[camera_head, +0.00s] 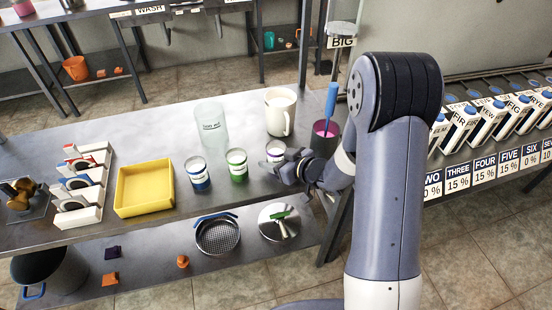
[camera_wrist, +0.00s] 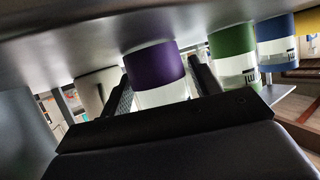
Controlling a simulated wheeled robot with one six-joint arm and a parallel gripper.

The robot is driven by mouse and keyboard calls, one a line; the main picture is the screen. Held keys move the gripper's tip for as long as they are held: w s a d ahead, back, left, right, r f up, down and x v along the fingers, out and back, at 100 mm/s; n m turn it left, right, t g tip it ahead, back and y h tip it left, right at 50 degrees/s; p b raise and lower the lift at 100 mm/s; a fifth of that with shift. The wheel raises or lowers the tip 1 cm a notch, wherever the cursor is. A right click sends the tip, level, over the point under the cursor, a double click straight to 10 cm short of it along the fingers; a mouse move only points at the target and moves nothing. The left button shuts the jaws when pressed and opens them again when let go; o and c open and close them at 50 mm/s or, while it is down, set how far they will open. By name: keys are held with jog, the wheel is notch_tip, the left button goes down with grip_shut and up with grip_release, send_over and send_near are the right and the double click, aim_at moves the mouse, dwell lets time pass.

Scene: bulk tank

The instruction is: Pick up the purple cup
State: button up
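The purple cup (camera_head: 276,150), with a purple lower band and a pale upper part, stands upright on the steel table near its right end. My gripper (camera_head: 288,168) is low at the table, right beside the cup and partly in front of it. In the wrist view, which is upside down, the purple cup (camera_wrist: 154,66) stands between the two dark fingers of my gripper (camera_wrist: 163,80). The fingers are apart, one on each side of the cup. A narrow gap seems to show on the right, and firm contact is not visible.
A green cup (camera_head: 237,165) and a blue cup (camera_head: 197,173) stand to the left. Behind are a clear jug (camera_head: 211,128) and a cream mug (camera_head: 280,112). A dark pot (camera_head: 324,140) with a blue-handled tool is close right. A yellow tray (camera_head: 145,187) lies farther left.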

jog(key=c, duration=0.8)
jog(key=shift+c, duration=0.2)
jog(key=shift+r, duration=0.15)
